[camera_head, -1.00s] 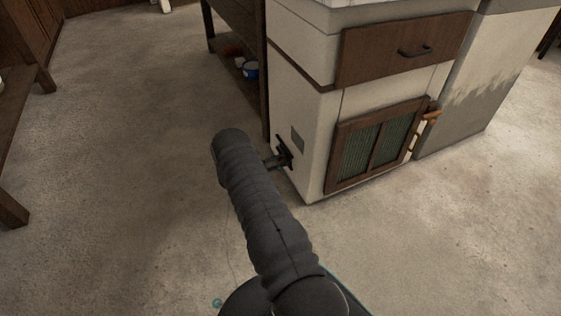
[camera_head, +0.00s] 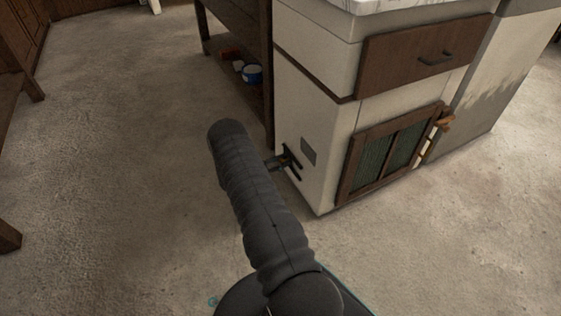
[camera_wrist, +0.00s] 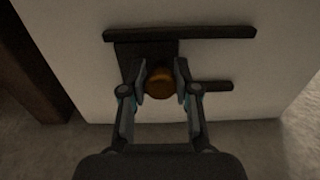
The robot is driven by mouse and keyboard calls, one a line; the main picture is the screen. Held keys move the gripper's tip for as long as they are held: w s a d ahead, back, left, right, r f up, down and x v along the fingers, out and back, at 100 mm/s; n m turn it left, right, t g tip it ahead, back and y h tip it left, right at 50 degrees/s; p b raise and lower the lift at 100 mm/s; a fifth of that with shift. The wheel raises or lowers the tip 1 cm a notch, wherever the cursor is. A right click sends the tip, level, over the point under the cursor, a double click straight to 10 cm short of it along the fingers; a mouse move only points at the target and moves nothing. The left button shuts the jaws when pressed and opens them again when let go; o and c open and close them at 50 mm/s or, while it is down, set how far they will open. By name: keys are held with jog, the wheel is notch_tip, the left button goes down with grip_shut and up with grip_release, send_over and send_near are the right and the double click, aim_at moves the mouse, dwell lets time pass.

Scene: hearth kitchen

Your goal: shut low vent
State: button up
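The low vent shows in the wrist view as a dark plate (camera_wrist: 133,56) on a pale cabinet wall, with a long dark rail (camera_wrist: 200,33) above and a shorter rail piece (camera_wrist: 219,85) at right. A round brass knob (camera_wrist: 160,83) sits in front of the plate. My gripper (camera_wrist: 161,76) has one finger close against each side of the knob and looks shut on it. Part of the plate is hidden behind the fingers. In the head view my gripper (camera_head: 285,162) is at the cabinet's left side face, low down, partly hidden by my arm.
The pale cabinet (camera_head: 304,100) has a wooden drawer (camera_head: 415,58) and a green-panelled door (camera_head: 390,155) on its front. A grey square (camera_head: 308,151) is on its side face. A dark wooden shelf unit (camera_head: 240,40) with a blue tin (camera_head: 252,75) stands left. Floor at left is open.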

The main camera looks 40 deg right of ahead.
jog(key=o, duration=0.4)
jog(key=shift+w, duration=0.2)
jog(key=v, duration=1.2)
jog(key=shift+f, duration=0.15)
